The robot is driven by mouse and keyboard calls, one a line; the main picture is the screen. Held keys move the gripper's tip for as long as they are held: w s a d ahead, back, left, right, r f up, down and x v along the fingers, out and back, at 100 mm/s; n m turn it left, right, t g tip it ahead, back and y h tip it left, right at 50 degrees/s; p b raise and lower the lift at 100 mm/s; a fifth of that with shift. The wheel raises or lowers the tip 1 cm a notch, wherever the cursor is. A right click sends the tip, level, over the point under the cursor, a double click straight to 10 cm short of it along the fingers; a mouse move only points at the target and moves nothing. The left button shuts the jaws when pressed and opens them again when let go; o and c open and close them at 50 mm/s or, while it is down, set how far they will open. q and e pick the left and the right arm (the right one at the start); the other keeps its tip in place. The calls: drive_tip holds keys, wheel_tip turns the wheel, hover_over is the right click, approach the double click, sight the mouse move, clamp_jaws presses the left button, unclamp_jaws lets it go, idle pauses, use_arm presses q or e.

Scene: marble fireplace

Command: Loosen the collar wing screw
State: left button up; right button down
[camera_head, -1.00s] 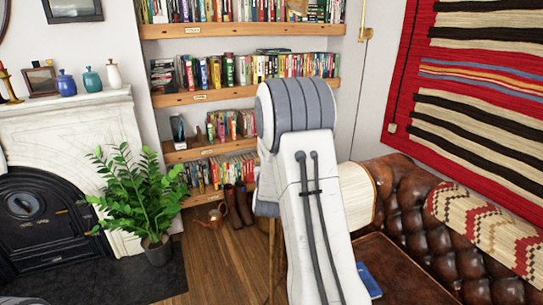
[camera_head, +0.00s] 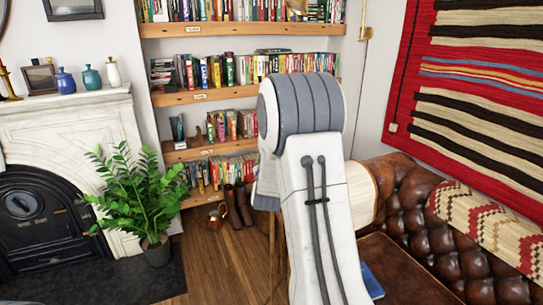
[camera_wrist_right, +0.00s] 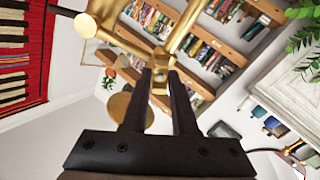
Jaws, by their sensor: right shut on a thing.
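In the right wrist view, my right gripper (camera_wrist_right: 159,80) has its two dark fingers close together on a small brass piece, which I take to be the wing screw. The fingers cover most of it, so its wings and angle cannot be made out. The brass collar (camera_wrist_right: 160,60) is just beyond the fingertips, with brass tubes running off to the upper left and upper right. In the head view, my white right arm hides the gripper, collar and screw. My left gripper is in neither view.
A pale shade (camera_head: 362,190) shows behind my arm, in front of a brown leather sofa (camera_head: 420,225). Bookshelves (camera_head: 240,95) stand at the back. A potted plant (camera_head: 135,195) and marble fireplace (camera_head: 70,130) are at left.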

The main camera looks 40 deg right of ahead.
drive_tip(key=shift+w+a+f+n+b, duration=0.15)
drive_tip(key=shift+n+b, duration=0.35)
drive_tip(key=shift+n, duration=2.75)
drive_tip(key=shift+s+f+n+b, duration=0.1)
drive_tip(key=shift+n+b, duration=0.35)
drive_tip(key=shift+n, duration=2.8)
drive_tip(key=c, duration=0.7)
unclamp_jaws()
